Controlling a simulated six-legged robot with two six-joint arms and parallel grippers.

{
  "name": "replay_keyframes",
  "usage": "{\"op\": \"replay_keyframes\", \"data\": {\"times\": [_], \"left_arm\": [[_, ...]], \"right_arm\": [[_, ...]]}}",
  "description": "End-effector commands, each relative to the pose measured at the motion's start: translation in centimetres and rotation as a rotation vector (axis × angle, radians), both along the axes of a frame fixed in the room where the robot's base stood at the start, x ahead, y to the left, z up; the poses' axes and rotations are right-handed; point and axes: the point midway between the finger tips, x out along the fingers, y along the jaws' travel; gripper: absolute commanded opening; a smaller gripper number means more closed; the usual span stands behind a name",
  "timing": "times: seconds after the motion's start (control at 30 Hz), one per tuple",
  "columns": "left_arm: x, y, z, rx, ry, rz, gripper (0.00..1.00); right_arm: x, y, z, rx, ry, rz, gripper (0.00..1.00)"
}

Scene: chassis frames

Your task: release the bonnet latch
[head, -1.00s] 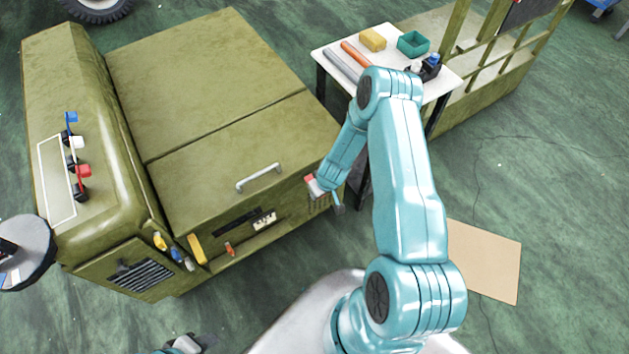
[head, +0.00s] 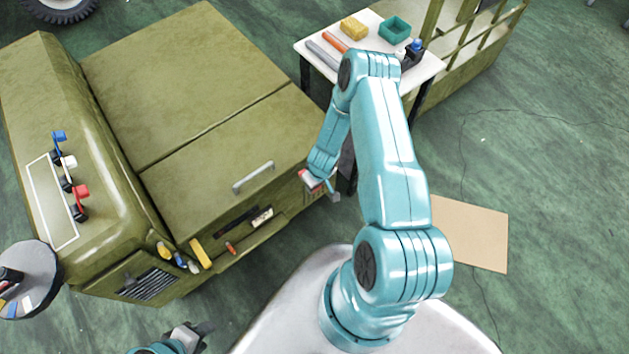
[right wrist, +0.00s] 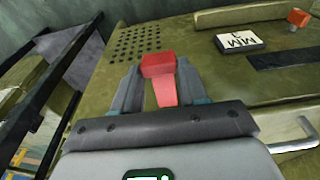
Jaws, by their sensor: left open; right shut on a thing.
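The olive bonnet (head: 215,178) with its grey handle (head: 253,177) lies closed in the head view. A red latch lever (right wrist: 165,93) with a block-shaped end shows between the fingers of my right gripper (right wrist: 158,90) in the right wrist view. That gripper is shut on it. In the head view the red part (head: 307,179) shows at the vehicle's front right corner, beside my right gripper (head: 320,184), partly hidden by it. My left gripper (head: 190,337) is open and empty at the bottom edge, apart from the vehicle.
Blue, white and red switches (head: 68,175) stand on the left panel. A white table (head: 432,64) with tools and a green bin (head: 395,30) stands behind my right arm. A round grey tray (head: 40,270) is at far left. A tan mat (head: 475,235) lies on open floor at right.

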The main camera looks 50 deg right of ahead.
Motion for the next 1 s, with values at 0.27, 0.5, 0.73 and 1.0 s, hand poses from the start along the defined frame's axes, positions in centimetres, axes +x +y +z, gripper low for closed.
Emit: {"op": "replay_keyframes", "data": {"times": [0.27,0.5,0.73,1.0], "left_arm": [[0.0,0.0,0.0,0.000,0.000,0.000,0.43],[0.0,0.0,0.0,0.000,0.000,0.000,0.43],[0.0,0.0,0.3,0.000,0.000,0.000,0.43],[0.0,0.0,1.8,0.000,0.000,0.000,0.43]], "right_arm": [[0.1,0.1,0.1,0.002,0.001,0.003,0.68],[0.3,0.0,0.1,0.001,0.000,0.002,0.68],[-0.1,0.0,3.2,-0.002,-0.003,0.001,0.68],[-1.3,0.3,10.6,-0.003,-0.003,0.000,0.68]]}}
